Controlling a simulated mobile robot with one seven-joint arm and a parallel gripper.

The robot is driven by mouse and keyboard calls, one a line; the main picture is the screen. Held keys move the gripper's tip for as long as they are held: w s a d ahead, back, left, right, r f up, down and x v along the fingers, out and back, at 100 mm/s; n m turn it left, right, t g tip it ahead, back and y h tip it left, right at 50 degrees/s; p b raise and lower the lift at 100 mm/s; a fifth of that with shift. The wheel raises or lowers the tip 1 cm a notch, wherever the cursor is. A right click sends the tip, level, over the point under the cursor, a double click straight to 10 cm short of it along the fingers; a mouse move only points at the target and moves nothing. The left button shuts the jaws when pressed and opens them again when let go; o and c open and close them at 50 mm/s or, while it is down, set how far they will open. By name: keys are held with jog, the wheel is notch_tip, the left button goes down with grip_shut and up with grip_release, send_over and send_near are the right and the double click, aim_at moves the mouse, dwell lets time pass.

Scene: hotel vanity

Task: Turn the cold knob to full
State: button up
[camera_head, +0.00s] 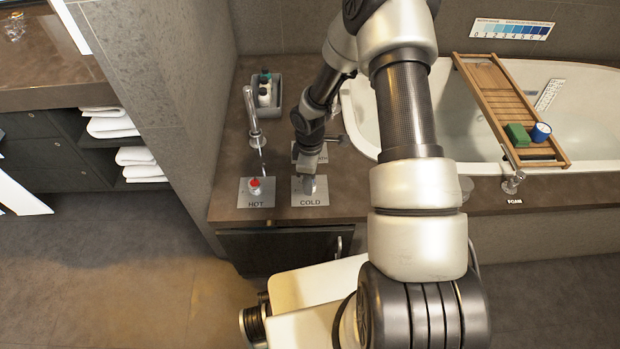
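The cold plate (310,201), marked COLD, lies on the brown counter beside the tub. My gripper (309,180) points down over this plate, at the spot where the cold knob stands. The gripper hides most or all of the knob, so its setting cannot be read. The fingers are too small and too covered to tell whether they are open or shut on it. To the left, the hot plate (256,201), marked HOT, carries a knob with a red top (254,183).
A metal spout (252,115) and a grey caddy with bottles (265,98) stand behind the plates. A wooden bath tray (500,98) spans the white tub, holding a green block (518,135) and a blue cup (540,132). A lever (513,182) marked FOAM sits at right.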

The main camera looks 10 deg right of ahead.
jog(key=shift+n, duration=0.3)
jog(key=o, duration=1.1)
notch_tip(320, 180, up, 18)
jog(key=p, duration=0.4)
jog(key=shift+f, duration=0.25)
